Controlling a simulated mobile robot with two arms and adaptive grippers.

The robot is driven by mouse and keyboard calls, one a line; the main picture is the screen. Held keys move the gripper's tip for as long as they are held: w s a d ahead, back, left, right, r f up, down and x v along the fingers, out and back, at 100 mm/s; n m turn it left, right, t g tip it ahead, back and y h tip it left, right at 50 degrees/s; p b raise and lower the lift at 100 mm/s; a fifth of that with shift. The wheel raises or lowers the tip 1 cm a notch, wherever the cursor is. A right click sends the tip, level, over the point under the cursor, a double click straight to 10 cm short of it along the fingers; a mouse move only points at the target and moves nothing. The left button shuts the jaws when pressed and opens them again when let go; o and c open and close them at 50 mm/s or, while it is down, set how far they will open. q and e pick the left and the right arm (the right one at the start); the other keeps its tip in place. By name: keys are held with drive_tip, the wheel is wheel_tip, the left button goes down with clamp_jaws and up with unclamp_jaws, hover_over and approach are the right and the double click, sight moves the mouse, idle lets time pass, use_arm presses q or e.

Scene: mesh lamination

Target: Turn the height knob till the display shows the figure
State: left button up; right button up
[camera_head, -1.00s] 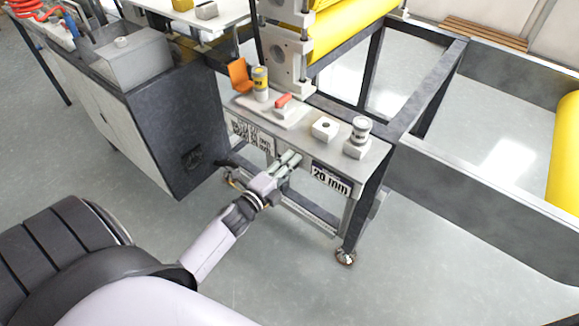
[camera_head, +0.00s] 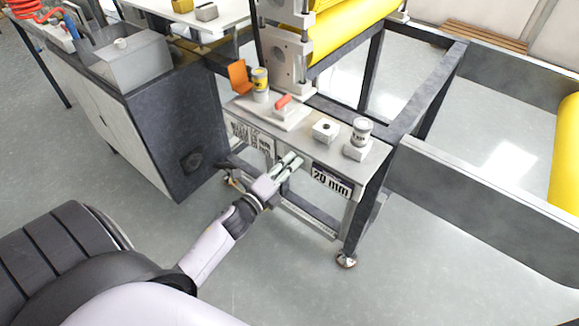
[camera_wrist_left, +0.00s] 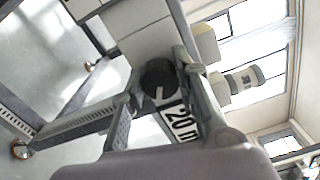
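The display (camera_head: 330,181) on the front of the machine's panel reads "20 mm". It also shows, partly cut off by a finger, in the left wrist view (camera_wrist_left: 182,122). A round black knob (camera_wrist_left: 158,78) with a white pointer line sits beside the display in the left wrist view. In the head view the knob cannot be made out behind my gripper. My left gripper (camera_head: 292,162) is at the panel front, just left of the display. In the left wrist view its fingers (camera_wrist_left: 157,82) stand apart, one on each side of the knob; contact cannot be told. My right gripper is not in view.
On the panel top stand a red-handled switch (camera_head: 284,102), a white block with a dark button (camera_head: 325,130), a round cap on a block (camera_head: 360,137) and a yellow can (camera_head: 260,82). A dark cabinet (camera_head: 180,130) stands left. Open floor lies in front.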

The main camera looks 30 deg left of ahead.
use_arm(q)
drive_tip(key=o, duration=0.5)
drive_tip(key=shift+c, duration=0.2)
drive_tip(key=s, duration=1.2)
drive_tip(key=shift+a, duration=0.45)
drive_tip(key=shift+f, duration=0.1)
drive_tip(key=s+d+f+n+g+y, duration=0.15)
drive_tip(key=f+n, duration=0.25)
drive_tip(key=f, duration=0.5)
drive_tip(key=s+d+f+n+g, duration=0.1)
drive_tip(key=s+f+n+g, duration=0.2)
drive_tip(key=f, duration=0.6)
drive_tip(key=s+d+f+n+g, duration=0.1)
drive_tip(key=s+f+n+g, duration=0.25)
drive_tip(key=f, duration=0.55)
drive_tip(key=s+d+f+n+g, duration=0.3)
drive_tip(key=s+f, duration=0.6)
drive_tip(key=s, duration=0.3)
drive_tip(key=s+d+f+n+g, duration=0.3)
drive_tip(key=s+f+n+g, duration=0.2)
drive_tip(key=s+f, duration=0.4)
drive_tip(key=s+g, duration=0.1)
drive_tip(key=s, duration=0.3)
drive_tip(key=shift+d+p, duration=0.15)
drive_tip(key=shift+p, duration=0.25)
